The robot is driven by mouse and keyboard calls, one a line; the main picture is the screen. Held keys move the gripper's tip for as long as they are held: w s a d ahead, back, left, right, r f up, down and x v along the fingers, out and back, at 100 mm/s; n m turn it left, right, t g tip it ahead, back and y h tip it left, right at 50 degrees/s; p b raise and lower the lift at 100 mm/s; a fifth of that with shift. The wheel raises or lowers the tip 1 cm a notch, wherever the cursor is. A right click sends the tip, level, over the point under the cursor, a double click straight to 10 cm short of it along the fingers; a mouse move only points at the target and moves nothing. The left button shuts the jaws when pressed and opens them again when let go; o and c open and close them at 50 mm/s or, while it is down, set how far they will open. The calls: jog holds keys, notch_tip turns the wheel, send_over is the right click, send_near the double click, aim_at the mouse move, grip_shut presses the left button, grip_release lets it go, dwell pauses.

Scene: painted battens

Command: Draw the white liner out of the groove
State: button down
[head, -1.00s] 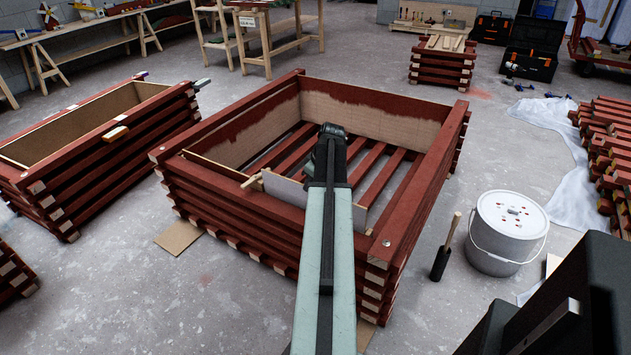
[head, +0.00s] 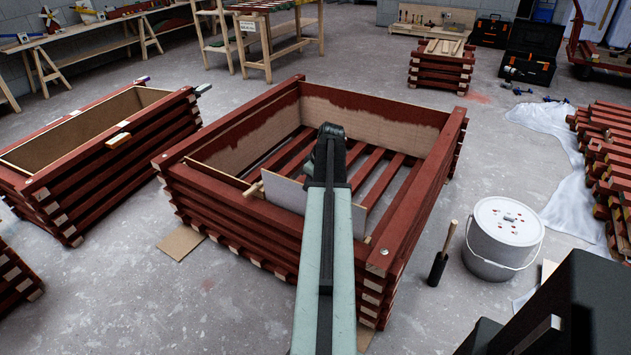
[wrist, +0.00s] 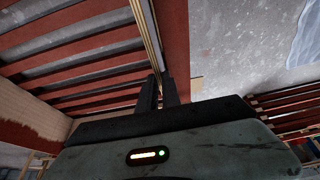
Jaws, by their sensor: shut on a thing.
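The white liner (head: 284,193) is a pale panel standing upright along the inside of the near wall of the red slatted crate (head: 225,209). Its left part shows left of my arm, and a small piece shows to the right. In the wrist view my gripper (wrist: 162,92) is shut at a thin pale edge running between dark red timbers. The fingers hide the exact grip. Whether the liner's lower edge is still in the groove is hidden.
A short wooden peg (head: 252,190) sticks up beside the liner's left end. A second red crate (head: 110,150) stands at left. A white bucket (head: 503,238) and a brush (head: 442,255) are on the floor at right. Inside, the crate is open over floor slats.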

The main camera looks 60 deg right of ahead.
notch_tip(320, 180, up, 13)
jog(key=p, duration=1.2)
jog(key=shift+f, duration=0.2)
dwell(1.0)
jog(key=shift+r, duration=0.1)
dwell(0.3)
jog(key=shift+r+p, duration=1.45)
jog(key=shift+p, duration=0.15)
